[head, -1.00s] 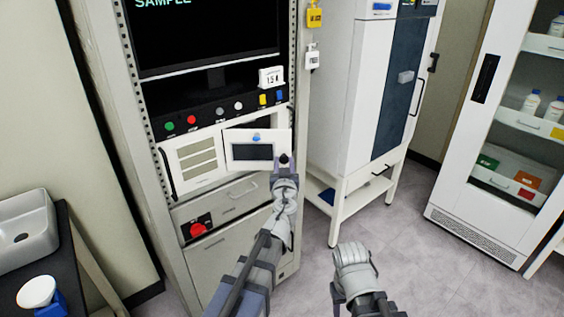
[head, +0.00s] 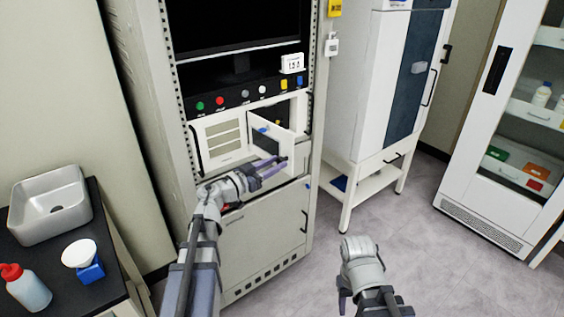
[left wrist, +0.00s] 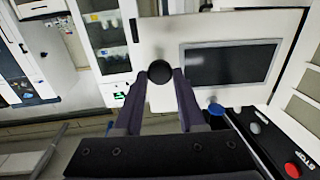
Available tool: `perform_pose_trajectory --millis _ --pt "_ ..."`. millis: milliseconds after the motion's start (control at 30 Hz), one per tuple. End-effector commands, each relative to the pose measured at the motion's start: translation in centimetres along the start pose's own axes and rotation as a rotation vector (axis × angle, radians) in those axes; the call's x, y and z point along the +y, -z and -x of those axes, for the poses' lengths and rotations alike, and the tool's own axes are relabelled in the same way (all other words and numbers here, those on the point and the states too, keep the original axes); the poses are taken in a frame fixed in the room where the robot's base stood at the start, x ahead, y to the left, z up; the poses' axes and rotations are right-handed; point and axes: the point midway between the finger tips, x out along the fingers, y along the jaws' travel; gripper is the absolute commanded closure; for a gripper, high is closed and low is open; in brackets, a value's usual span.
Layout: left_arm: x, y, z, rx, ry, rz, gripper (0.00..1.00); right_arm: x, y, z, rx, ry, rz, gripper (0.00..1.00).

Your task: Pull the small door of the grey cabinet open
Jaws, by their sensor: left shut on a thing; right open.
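The small white door (head: 266,138) of the grey cabinet (head: 262,232) stands swung out from its opening, at an angle to the front. In the left wrist view the door (left wrist: 222,28) shows a dark window and a round black knob (left wrist: 160,72). My left gripper (head: 280,165) is at the door's free edge; in the left wrist view its fingers (left wrist: 160,84) are closed on the knob from both sides. My right gripper (head: 360,268) is open and empty, low in front of the cabinet, away from the door.
A vented panel (head: 222,142) is left of the opening. A black strip with coloured buttons (head: 220,100) runs above. A white freeze dryer (head: 385,80) stands right. Floor at right is clear.

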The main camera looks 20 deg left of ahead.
Motion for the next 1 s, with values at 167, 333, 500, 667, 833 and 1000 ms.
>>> perform_pose_trajectory --millis 167,333,500,667,833,1000 --pt "-0.44 0.04 0.83 0.001 -0.044 0.001 1.0 0.0 -0.01 0.01 0.0 0.0 0.0 0.5" --pt "-0.47 0.04 1.15 0.001 -0.063 0.001 1.0 0.0 -0.01 0.01 0.0 0.0 0.0 0.5" --pt "-0.43 0.03 1.2 0.001 -0.066 0.001 1.0 0.0 -0.01 0.0 0.0 0.0 0.0 0.5" --pt "-0.43 0.03 1.18 0.001 -0.066 0.001 1.0 0.0 -0.01 0.0 0.0 0.0 0.0 0.5" --pt "-0.42 0.02 1.18 0.001 -0.066 0.001 0.48 0.0 -0.01 0.0 0.0 0.0 0.0 0.5" --pt "-0.4 0.01 1.19 0.001 -0.066 0.0 0.31 0.0 -0.01 0.0 0.0 0.0 0.0 0.5"
